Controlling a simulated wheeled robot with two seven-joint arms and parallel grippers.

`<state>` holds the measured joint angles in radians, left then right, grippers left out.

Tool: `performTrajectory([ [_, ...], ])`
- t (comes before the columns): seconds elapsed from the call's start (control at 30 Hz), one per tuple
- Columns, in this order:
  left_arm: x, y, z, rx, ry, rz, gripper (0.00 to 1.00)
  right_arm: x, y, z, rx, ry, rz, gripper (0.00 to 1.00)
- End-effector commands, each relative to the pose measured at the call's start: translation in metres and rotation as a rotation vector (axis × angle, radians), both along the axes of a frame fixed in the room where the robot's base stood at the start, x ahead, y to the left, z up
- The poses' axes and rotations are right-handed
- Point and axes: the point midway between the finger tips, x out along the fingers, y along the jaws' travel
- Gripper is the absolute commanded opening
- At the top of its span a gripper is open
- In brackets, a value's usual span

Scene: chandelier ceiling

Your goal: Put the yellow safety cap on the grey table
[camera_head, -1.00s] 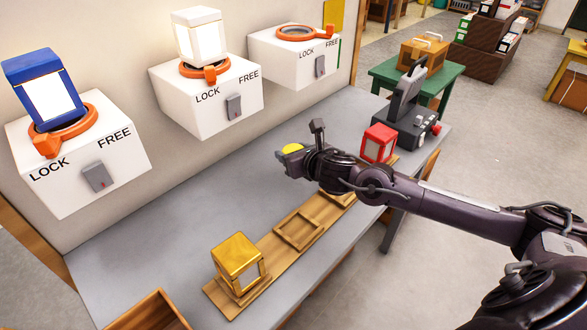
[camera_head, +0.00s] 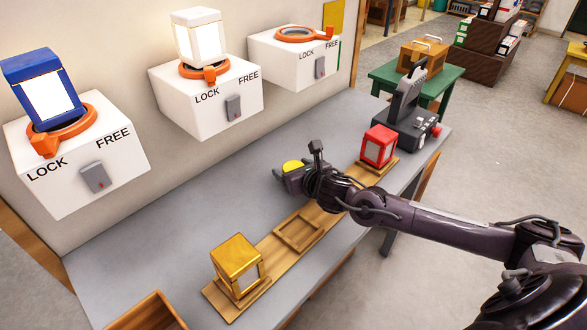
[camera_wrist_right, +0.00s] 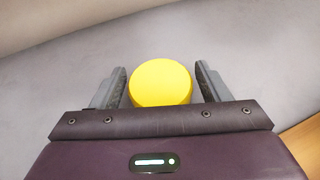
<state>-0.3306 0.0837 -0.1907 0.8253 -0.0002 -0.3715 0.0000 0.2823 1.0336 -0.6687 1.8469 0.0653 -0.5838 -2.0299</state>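The yellow safety cap (camera_head: 292,166) is a round disc at my right gripper (camera_head: 284,176), over the grey table (camera_head: 190,205). My left gripper is not in view.
A gold lantern (camera_head: 238,258) and a red lantern (camera_head: 379,144) stand on a wooden rack (camera_head: 272,243). White LOCK/FREE boxes (camera_head: 205,102) line the wall. A dark grey device (camera_head: 404,124) stands at the far right end.

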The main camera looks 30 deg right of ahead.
Motion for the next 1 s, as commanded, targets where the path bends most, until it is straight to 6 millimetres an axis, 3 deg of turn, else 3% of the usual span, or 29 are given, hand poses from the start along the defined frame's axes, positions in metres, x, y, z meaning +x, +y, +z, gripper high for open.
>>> performTrajectory([
  [0.4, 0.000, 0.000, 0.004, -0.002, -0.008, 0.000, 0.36, 0.000, 0.000, 0.004, 0.000, 0.000, 0.000, 0.75],
  [0.6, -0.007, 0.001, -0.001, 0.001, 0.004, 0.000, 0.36, -0.031, -0.001, 0.013, -0.006, 0.004, 0.004, 0.75],
  [1.0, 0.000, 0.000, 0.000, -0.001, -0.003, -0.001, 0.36, -0.094, -0.003, 0.040, -0.006, 0.002, 0.000, 0.75],
])
